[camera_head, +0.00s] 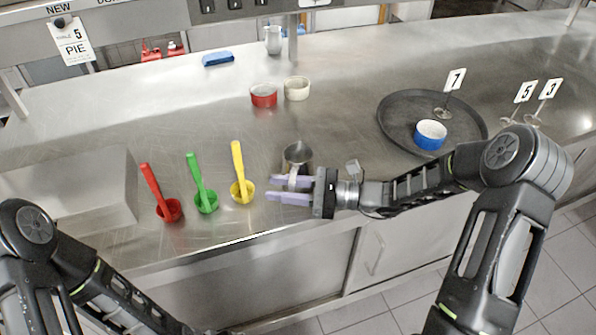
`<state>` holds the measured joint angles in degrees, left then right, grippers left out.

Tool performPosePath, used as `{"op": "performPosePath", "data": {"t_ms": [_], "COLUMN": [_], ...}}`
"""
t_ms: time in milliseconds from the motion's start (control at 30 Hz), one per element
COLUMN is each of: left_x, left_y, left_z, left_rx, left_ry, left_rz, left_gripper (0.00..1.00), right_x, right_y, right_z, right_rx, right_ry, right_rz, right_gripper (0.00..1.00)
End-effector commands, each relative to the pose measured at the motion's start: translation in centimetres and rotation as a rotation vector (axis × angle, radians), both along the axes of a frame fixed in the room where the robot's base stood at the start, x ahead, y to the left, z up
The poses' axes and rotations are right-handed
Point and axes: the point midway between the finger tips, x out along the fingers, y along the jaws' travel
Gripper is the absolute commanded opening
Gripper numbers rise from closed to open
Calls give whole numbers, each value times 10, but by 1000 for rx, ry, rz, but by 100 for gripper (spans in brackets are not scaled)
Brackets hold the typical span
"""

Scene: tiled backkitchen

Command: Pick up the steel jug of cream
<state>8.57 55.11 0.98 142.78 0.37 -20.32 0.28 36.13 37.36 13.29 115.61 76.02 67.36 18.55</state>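A small steel jug (298,154) stands on the steel counter near its front middle, its handle side toward my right gripper. My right gripper (279,189) comes in from the right just in front of the jug. Its two pale purple fingers are apart, with the jug's handle seen at or between them; I cannot tell whether they touch it. Another steel jug (273,40) stands at the back of the counter. I cannot make out what either jug holds. My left arm shows at the lower left, but its gripper is out of view.
Red (168,210), green (206,202) and yellow (242,191) ladles lie left of my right gripper. Behind are a red bowl (264,96) and a cream bowl (297,89). A dark round tray (397,109) at right holds a blue bowl (431,135) and a number stand. A steel box (75,190) is at left.

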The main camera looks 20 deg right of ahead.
Motion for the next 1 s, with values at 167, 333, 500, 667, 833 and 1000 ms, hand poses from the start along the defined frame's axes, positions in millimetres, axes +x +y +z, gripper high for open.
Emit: {"op": "performPosePath", "data": {"t_ms": [167,333,500,667,833,1000], "left_x": [0,0,0,0,0,0], "left_y": [0,0,0,0,0,0], "left_z": [0,0,0,0,0,0], "left_rx": [0,0,0,0,0,0], "left_ry": [0,0,0,0,0,0], "left_rz": [0,0,0,0,0,0], "left_gripper": [100,100,100,100,100,100], "right_x": [0,0,0,0,0,0], "right_y": [0,0,0,0,0,0], "right_z": [0,0,0,0,0,0], "right_rx": [0,0,0,0,0,1], "right_ry": [0,0,0,0,-1,-1], "right_rz": [0,0,0,0,0,0], "right_gripper": [17,3,0,0,0,0]}}
